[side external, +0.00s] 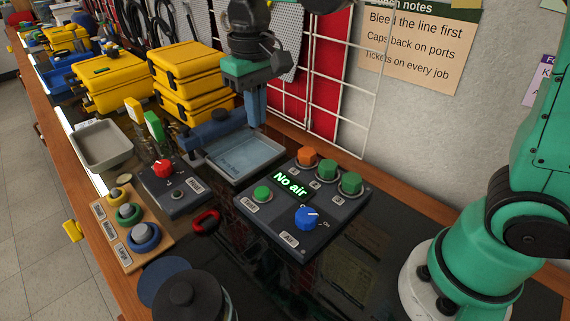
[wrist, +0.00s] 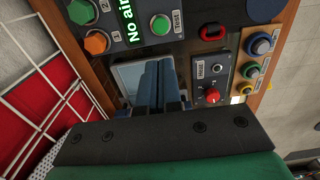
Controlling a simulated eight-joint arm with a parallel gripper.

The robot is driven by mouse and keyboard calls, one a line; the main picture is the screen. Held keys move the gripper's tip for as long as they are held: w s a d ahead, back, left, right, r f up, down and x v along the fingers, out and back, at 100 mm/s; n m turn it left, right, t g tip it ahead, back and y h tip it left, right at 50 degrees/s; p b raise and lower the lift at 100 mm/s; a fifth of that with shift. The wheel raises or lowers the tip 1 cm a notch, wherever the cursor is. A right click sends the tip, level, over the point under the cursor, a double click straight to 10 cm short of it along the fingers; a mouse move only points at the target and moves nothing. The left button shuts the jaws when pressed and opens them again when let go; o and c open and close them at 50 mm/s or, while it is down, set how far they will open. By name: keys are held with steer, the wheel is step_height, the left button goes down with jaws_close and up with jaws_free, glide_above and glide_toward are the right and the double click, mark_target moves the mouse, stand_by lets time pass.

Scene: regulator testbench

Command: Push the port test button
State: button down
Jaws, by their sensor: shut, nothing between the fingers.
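The dark control panel (side external: 275,232) has a lit display (side external: 290,184) reading "No air". A green button (side external: 262,193) sits on its left side, beside a label that seems to read "Test"; it also shows in the wrist view (wrist: 160,25). A blue knob (side external: 307,217) is at its front, by an "Air" label. An orange cap (side external: 307,156) and two green caps (side external: 351,183) stand along its back edge. My gripper (side external: 256,122) points down over the shallow blue tray (side external: 262,172), behind and left of the panel. Its blue fingers (wrist: 160,88) are together, empty and apart from the button.
A small box with a red knob (side external: 162,169), a red ring (side external: 205,221) and a wooden board of round pegs (side external: 130,214) lie left of the panel. Yellow cases (side external: 190,75) and a white wire grid (side external: 335,105) stand behind. The dark bench before the panel is mostly clear.

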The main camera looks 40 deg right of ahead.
mark_target(262, 190)
step_height(262, 190, down, 14)
steer(key=shift+f, duration=0.1)
stand_by(0.5)
steer(key=shift+f, duration=0.95)
step_height(262, 190, up, 15)
steer(key=shift+f, duration=0.2)
stand_by(0.7)
